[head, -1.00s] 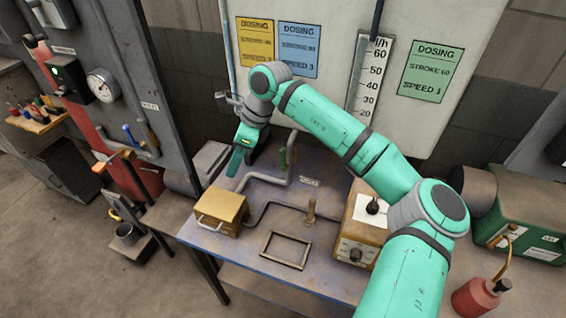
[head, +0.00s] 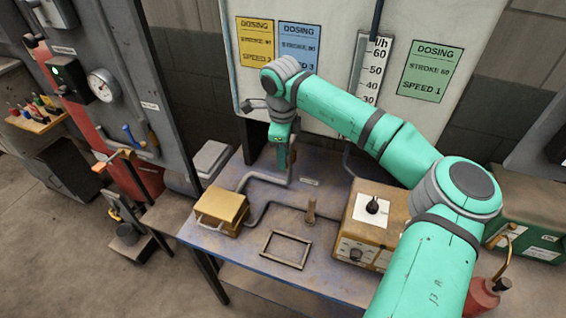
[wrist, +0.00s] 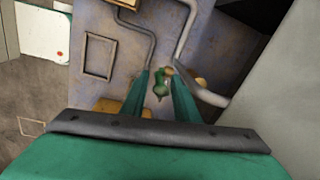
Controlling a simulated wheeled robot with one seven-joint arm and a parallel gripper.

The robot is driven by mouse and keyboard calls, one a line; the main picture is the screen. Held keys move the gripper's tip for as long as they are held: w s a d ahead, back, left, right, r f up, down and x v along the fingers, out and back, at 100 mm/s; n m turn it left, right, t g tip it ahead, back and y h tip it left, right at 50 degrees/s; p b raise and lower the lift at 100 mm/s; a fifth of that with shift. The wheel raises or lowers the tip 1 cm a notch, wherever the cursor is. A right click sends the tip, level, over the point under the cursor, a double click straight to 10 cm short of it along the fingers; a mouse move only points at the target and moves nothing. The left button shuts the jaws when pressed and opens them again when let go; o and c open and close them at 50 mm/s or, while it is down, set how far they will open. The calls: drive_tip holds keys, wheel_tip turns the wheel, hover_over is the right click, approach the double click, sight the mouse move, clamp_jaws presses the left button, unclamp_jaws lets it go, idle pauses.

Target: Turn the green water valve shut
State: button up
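The green water valve (wrist: 160,84) shows in the wrist view as a small green handle on the pipework over the bench. It lies between the two teal fingers of my gripper (wrist: 160,74), which are apart. I cannot tell whether either finger touches it. In the head view my gripper (head: 282,152) points down at the back of the bench, by the upright pipe. There my gripper and wrist largely hide the valve.
Grey pipes (head: 262,183) run across the bench (head: 240,258) to a yellow box (head: 221,210). A short upright peg (head: 311,208), a flat rectangular frame (head: 286,249) and a dosing pump (head: 369,225) stand nearby. The wall panel (head: 330,28) rises close behind my gripper.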

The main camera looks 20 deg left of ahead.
drive_tip(key=shift+w+a+f, duration=0.15)
drive_tip(key=shift+f, duration=1.8)
drive_tip(key=shift+c, duration=0.3)
drive_tip(key=shift+w, duration=0.1)
clamp_jaws()
